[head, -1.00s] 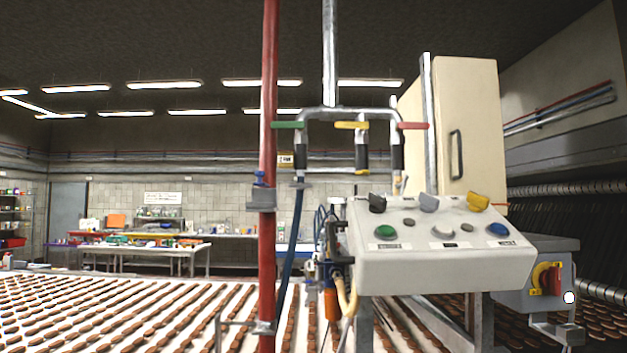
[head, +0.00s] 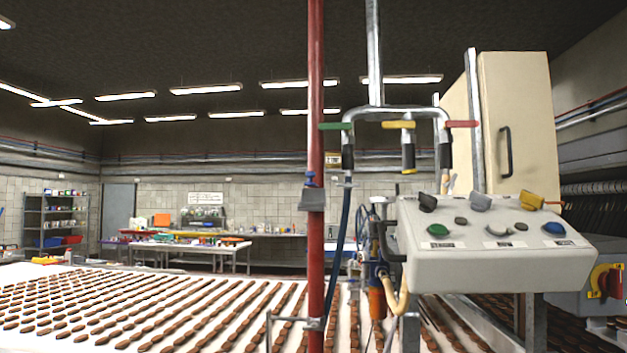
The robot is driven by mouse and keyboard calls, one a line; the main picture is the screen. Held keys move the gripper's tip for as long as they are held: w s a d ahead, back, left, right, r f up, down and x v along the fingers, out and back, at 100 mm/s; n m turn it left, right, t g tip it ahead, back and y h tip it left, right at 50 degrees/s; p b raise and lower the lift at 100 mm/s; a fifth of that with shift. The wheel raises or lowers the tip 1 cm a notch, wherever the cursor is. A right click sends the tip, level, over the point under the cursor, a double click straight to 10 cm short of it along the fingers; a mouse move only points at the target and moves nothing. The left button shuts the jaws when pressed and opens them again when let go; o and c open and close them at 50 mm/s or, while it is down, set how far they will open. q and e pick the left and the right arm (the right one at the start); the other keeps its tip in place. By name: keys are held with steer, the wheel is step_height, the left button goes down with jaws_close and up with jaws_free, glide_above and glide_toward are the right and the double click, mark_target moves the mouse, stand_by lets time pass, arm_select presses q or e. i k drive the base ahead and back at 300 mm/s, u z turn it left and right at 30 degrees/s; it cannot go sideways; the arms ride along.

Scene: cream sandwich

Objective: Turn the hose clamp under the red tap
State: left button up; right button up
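The red tap handle (head: 461,124) sits at the right end of a grey pipe manifold, beside a yellow tap (head: 398,124) and a green tap (head: 336,126). A black sleeve (head: 445,157) hangs below the red tap. Under it is a short pale hose end (head: 448,184), partly hidden behind the control panel; the hose clamp is too small to make out there. Neither of my grippers is in view.
A control panel (head: 490,262) with knobs and buttons stands in front, below the taps. A red vertical pipe (head: 316,230) stands left of it. A conveyor with rows of biscuits (head: 170,300) spreads left. A cream cabinet (head: 517,140) stands behind the panel.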

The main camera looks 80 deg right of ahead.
mark_target(451, 184)
steer(key=u, duration=0.65)
steer(key=k, duration=2.45)
steer(key=z, duration=1.35)
